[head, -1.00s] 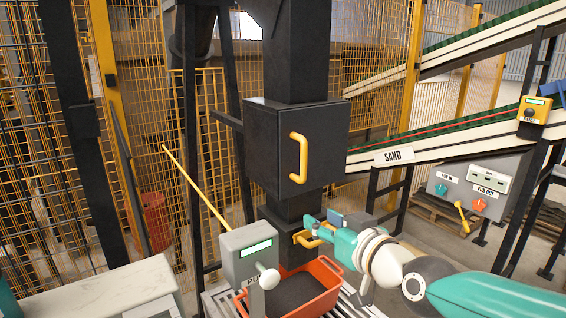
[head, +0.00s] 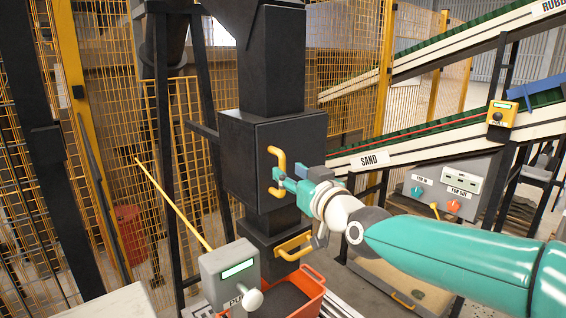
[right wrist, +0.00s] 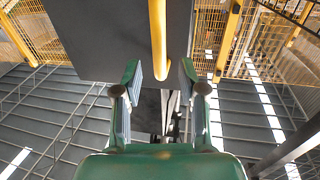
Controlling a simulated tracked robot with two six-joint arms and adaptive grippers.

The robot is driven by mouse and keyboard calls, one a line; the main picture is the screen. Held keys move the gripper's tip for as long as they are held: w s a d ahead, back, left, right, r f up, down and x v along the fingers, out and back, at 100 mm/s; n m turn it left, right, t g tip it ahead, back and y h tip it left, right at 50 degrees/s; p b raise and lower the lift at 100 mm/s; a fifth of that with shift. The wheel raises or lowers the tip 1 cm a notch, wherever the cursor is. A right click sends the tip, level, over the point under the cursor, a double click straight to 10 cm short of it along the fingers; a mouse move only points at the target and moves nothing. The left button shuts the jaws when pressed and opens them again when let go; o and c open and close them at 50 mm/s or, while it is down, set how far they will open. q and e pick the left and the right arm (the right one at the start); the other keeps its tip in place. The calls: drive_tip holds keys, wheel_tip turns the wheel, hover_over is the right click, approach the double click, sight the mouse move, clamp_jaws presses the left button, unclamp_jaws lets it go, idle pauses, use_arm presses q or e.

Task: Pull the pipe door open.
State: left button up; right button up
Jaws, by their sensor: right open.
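The pipe door (head: 250,165) is the dark front of a black box on the vertical pipe, and it looks shut. Its yellow upright handle (head: 281,155) stands out from the front. My right gripper (head: 277,182) is at the lower part of this handle. In the right wrist view the handle (right wrist: 157,40) comes down between the two green fingers of my open gripper (right wrist: 160,78), with space on both sides. Whether a finger touches it in the head view cannot be told. My left gripper is not in view.
A second yellow handle (head: 293,249) is on the lower black box. Below it stands an orange-red bin (head: 310,292) with dark contents. A grey push-button box (head: 228,272) is at the front. The sand conveyor (head: 430,148) runs to the right.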

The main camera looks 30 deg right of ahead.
sight(284, 168)
drive_tip(key=shift+w+d+p, duration=0.15)
drive_tip(key=shift+w+p, duration=0.1)
drive_tip(key=shift+w, duration=0.85)
drive_tip(key=shift+w+d+p, duration=0.15)
drive_tip(key=shift+w+p, duration=0.05)
drive_tip(key=shift+w, duration=0.9)
clamp_jaws()
